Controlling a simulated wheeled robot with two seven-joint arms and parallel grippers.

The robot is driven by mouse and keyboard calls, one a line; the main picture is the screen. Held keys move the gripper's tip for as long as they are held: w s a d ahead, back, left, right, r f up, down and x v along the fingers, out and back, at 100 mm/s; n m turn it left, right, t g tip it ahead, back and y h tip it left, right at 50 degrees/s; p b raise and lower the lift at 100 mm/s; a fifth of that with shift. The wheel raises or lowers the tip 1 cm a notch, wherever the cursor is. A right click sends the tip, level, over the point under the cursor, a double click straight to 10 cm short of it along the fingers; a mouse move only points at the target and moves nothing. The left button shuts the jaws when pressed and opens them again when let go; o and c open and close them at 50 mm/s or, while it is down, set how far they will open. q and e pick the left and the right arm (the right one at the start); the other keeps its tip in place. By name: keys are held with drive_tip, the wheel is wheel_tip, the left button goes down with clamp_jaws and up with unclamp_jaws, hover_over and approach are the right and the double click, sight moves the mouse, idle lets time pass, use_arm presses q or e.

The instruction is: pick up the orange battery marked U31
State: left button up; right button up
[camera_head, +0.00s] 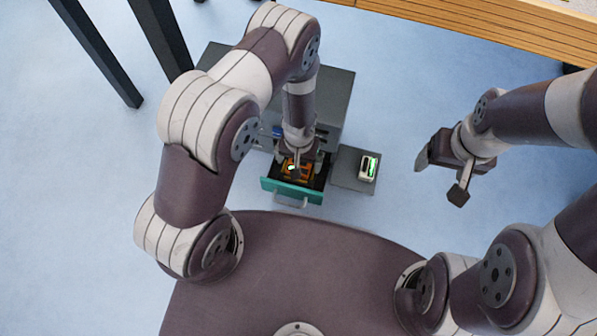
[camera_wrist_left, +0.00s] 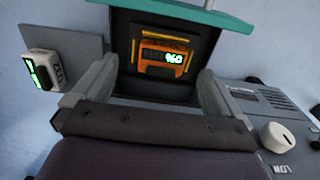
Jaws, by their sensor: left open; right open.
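An orange battery (camera_head: 296,171) lies in an open drawer with a teal front (camera_head: 282,188). In the left wrist view the battery (camera_wrist_left: 150,66) shows a lit green readout; I cannot make out a U31 mark. My left gripper (camera_head: 298,162) is open over the drawer and partly hides the battery in the head view. In the left wrist view its two fingers (camera_wrist_left: 158,80) stand apart, one toward each side of the battery, not visibly touching it. My right gripper (camera_head: 440,175) is open and empty, out over the floor to the right.
The drawer belongs to a grey cabinet (camera_head: 335,95). A white device with a green display (camera_head: 368,167) stands on a grey plate (camera_head: 347,180) right of the drawer. A white knob (camera_wrist_left: 278,137) shows in the left wrist view. A wooden table (camera_head: 470,28) is at the back right.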

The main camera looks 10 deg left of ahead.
sight(306, 167)
use_arm(q)
drive_tip(key=f+b, duration=0.1)
drive_tip(key=f, duration=0.1)
drive_tip(key=f+b, duration=0.3)
drive_tip(key=f, duration=0.1)
drive_tip(key=shift+w+a+b, duration=0.25)
drive_tip(key=shift+w+b, duration=0.05)
drive_tip(key=shift+r, duration=0.2)
drive_tip(key=c, duration=1.2)
